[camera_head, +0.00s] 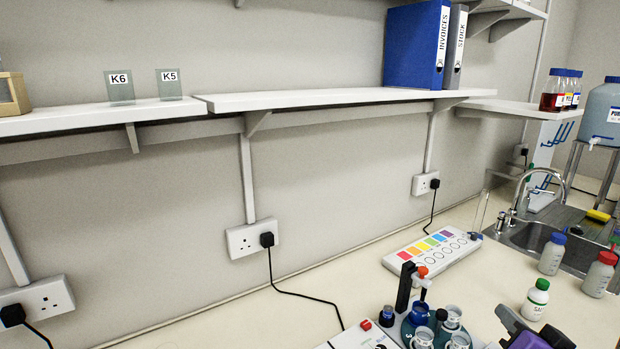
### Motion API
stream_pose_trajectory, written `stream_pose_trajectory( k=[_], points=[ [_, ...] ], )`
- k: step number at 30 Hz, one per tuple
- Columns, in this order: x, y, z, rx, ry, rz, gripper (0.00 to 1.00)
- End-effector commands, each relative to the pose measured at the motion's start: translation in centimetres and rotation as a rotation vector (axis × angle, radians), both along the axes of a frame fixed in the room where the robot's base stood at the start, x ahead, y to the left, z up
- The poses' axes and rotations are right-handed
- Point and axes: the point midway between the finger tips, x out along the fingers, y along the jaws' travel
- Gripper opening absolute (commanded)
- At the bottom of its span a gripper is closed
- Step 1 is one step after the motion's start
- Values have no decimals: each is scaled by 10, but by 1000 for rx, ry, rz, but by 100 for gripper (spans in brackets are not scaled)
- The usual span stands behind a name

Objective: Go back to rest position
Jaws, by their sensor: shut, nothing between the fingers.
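My gripper is not in view, and I cannot see any part of my arm with certainty. The view looks across a lab bench (320,282) to a wall with shelves.
Wall shelves (300,100) hold blue and grey binders (412,45) and labelled plates K6 (120,92) and K5 (169,86). A colour-marked device (432,248), tube holder (422,325), purple-and-dark object (527,335) and several bottles (536,300) stand right. A sink (530,236) lies behind. Bench left of centre is mostly clear.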

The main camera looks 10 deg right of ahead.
Motion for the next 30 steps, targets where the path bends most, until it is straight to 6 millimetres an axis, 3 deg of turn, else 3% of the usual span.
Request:
stream_pose_trajectory(
  k=[11, 21, 30],
  points=[
    [-75, 92, -33, -201, -146, -53, 0],
    [-174, 174, -58, -377, -120, 38, 0],
    [-266, 229, -80, -474, -12, 259, 0]
  ],
)
